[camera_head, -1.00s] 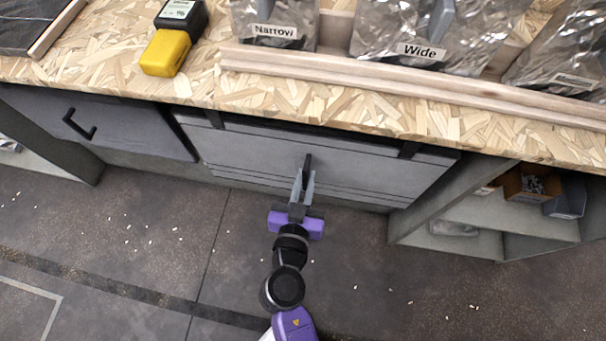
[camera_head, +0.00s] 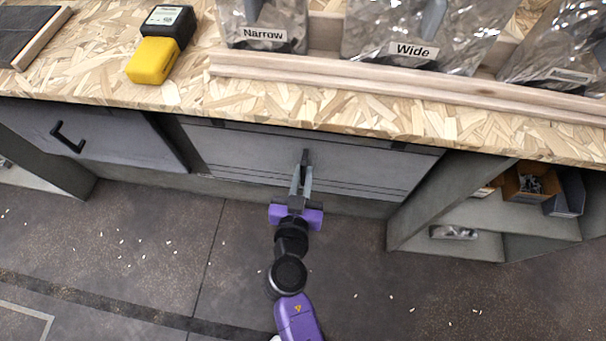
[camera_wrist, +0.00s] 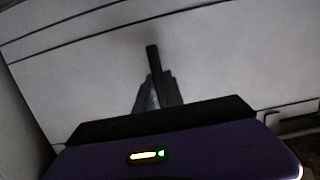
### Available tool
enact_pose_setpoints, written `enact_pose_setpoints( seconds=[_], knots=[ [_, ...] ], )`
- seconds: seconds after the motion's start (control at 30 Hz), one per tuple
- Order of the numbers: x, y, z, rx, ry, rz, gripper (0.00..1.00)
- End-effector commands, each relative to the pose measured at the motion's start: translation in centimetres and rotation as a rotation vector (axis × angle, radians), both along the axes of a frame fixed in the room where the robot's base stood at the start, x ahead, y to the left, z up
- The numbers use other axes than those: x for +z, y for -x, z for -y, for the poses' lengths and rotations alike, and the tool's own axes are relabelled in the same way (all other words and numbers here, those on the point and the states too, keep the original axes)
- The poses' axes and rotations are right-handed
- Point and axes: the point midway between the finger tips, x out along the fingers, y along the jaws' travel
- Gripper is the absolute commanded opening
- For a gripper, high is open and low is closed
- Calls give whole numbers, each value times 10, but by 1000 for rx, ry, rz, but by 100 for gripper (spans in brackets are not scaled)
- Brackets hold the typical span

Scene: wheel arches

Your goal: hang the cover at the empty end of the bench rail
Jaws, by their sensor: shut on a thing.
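The cover (camera_head: 358,172) is a wide grey panel, upright under the bench's front edge and right of another grey panel. My gripper (camera_head: 302,182) is shut on its dark handle (camera_head: 306,157), near the panel's middle. In the wrist view, my fingers (camera_wrist: 154,82) close around the handle in front of the pale cover face (camera_wrist: 90,75). The cover's top edge lies close under the bench top. The rail is hidden there, so I cannot tell whether the cover rests on it.
A dark grey panel with a black handle (camera_head: 68,138) is at the left, a narrow gap away. Open shelves (camera_head: 475,215) stand close at the right. The bench top (camera_head: 110,85) bears a yellow-and-black tool (camera_head: 160,48), a wooden strip (camera_head: 400,77) and labelled bags (camera_head: 420,25).

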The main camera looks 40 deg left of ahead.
Motion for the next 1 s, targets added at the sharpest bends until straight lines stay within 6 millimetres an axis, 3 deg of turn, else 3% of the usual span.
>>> enact_pose_setpoints(
  seconds=[0.27, 0.3, 0.4, 0.43, 0.77, 1.0],
  knots=[
    [2, 0, 0, 0, -2, 3, 0],
    [1, 0, 0, 0, -2, 3, 16],
    [1, 0, 0, 0, -1, 2, 36],
    [1, 0, 0, 0, -1, 2, 38],
    [-1, 2, 2, 0, 2, -1, 38],
    [6, 29, 19, 0, 1, 0, 38]
  ],
)
